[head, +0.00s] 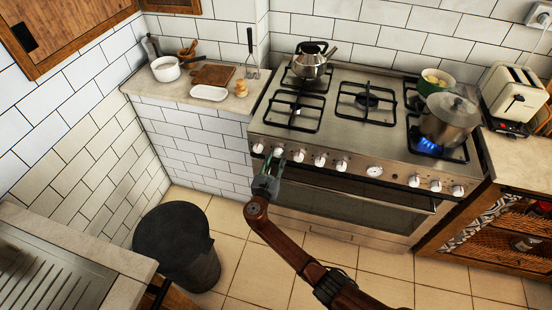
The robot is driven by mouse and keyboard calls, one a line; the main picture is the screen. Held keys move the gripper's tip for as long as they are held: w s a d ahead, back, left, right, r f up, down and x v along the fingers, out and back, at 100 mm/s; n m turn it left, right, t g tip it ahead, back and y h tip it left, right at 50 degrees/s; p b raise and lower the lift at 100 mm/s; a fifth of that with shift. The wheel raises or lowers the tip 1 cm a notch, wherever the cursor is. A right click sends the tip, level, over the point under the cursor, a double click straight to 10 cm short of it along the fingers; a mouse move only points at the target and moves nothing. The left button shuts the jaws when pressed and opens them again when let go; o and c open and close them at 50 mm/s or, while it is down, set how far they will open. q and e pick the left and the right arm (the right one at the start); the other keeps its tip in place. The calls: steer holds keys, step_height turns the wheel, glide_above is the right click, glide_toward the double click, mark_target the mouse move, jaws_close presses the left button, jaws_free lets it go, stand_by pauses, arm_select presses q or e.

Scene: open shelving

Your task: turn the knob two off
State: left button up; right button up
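The stove (350,115) has a row of white knobs along its steel front panel. The second knob from the left (278,152) is just above my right gripper (270,170). The first knob (258,148) is to its upper left and the third knob (298,156) to its right. My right gripper is upright in front of the panel; it is too small and dark to tell whether its fingers are apart or touching a knob. Which knob counts as knob two is not marked. A blue flame (427,146) burns under the front right pot. My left gripper is not in view.
A kettle (311,60) is on the back left burner. A steel pot (449,118) and a green pot (435,82) are on the right. The oven handle (350,193) runs below the knobs. A dark bin (175,245) stands on the floor; the floor before the oven is clear.

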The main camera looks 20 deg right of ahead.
steer(key=c, duration=0.6)
steer(key=shift+c, duration=0.2)
